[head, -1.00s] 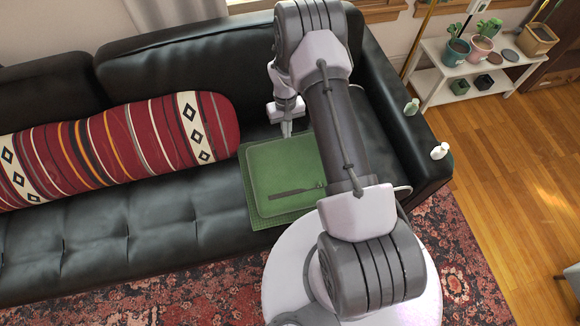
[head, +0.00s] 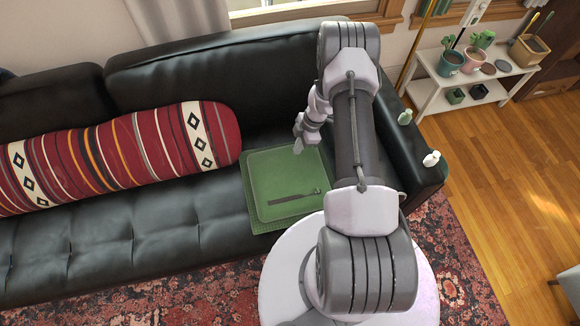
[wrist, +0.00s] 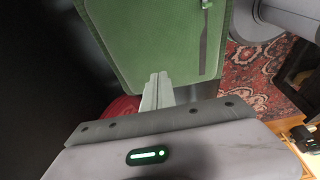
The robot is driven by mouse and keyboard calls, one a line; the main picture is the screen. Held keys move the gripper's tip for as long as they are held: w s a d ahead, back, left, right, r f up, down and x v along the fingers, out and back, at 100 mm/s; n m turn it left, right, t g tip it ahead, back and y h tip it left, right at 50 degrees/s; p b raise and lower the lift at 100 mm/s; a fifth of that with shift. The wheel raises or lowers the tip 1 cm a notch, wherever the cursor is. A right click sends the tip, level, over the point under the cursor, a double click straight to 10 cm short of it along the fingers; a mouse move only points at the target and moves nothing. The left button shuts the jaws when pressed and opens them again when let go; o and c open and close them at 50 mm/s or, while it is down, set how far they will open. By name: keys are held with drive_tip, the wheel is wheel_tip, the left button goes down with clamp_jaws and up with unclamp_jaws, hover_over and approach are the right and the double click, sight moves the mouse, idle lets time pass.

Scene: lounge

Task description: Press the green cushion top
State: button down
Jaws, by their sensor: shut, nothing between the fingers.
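The green cushion (head: 275,185) lies on the black sofa seat, just right of the striped bolster, with a dark grey strap or handle on its top. Its top also fills the upper middle of the wrist view (wrist: 160,45). My gripper (head: 298,146) is at the cushion's back right edge in the head view. In the wrist view my shut, empty fingers (wrist: 159,78) point at the cushion's near edge and overlap it in the picture. I cannot tell whether the fingertips touch it.
A red striped bolster (head: 110,155) lies along the black sofa (head: 150,240). Two small pale objects (head: 431,159) sit on the right armrest. A white plant shelf (head: 470,100) stands at the back right. A patterned rug (head: 120,300) lies in front.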

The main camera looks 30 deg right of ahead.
sight(291, 171)
drive_tip(key=b+x, duration=0.1)
drive_tip(key=x, duration=0.3)
drive_tip(key=b+x, duration=0.2)
drive_tip(key=x, duration=0.2)
drive_tip(key=b+x, duration=0.2)
drive_tip(key=x, duration=0.3)
drive_tip(key=shift+d+f, duration=0.15)
drive_tip(key=shift+d, duration=0.2)
drive_tip(key=shift+f, duration=0.4)
wheel_tip(291, 171, down, 4)
drive_tip(key=b, duration=0.4)
drive_tip(key=shift+s, duration=0.1)
drive_tip(key=shift+s+r, duration=0.1)
drive_tip(key=shift+r, duration=0.15)
drive_tip(key=shift+f, duration=0.1)
